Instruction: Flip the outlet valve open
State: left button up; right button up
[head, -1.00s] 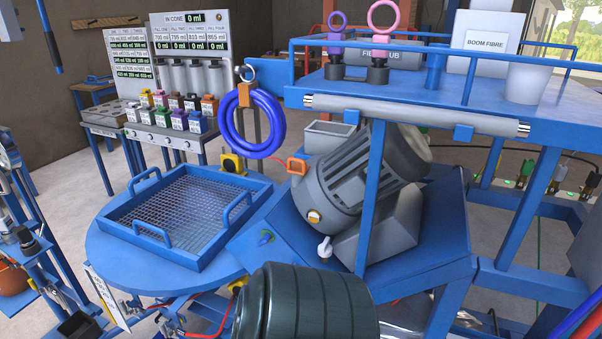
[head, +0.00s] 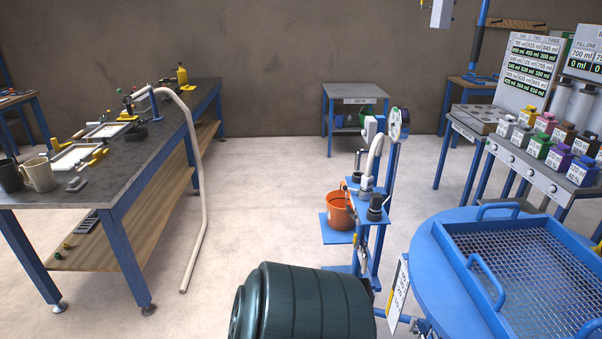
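I cannot pick out an outlet valve for certain in the head view. A narrow blue stand (head: 388,232) near the middle carries small dark and grey fittings, a pale curved hose and a round dial (head: 399,123). An orange bucket (head: 339,210) sits on a low blue shelf (head: 336,235) at its left side. Any valve among these fittings is too small to tell. Neither of my grippers is in view.
A long workbench (head: 100,180) with tools and mugs stands at the left, with a pale hose (head: 193,200) hanging to the floor. A round blue table (head: 430,255) with a mesh tray (head: 470,262) is at the right. Open floor (head: 260,190) lies between.

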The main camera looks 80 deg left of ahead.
aim_at(350, 211)
jog(key=j+u, duration=0.25)
jog(key=j, duration=0.15)
jog(key=j+u, duration=0.2)
jog(key=j, duration=0.25)
jog(key=i+j+u, duration=0.25)
jog(key=j, duration=0.15)
jog(key=j+u, duration=0.25)
jog(key=j, duration=0.15)
jog(key=i+j+u, duration=0.45)
jog(key=j, duration=0.25)
jog(key=i+j, duration=0.1)
jog(key=j, duration=0.2)
jog(key=i+j, duration=0.15)
jog(key=j, duration=0.15)
jog(key=i+j, duration=0.1)
jog(key=j, duration=0.2)
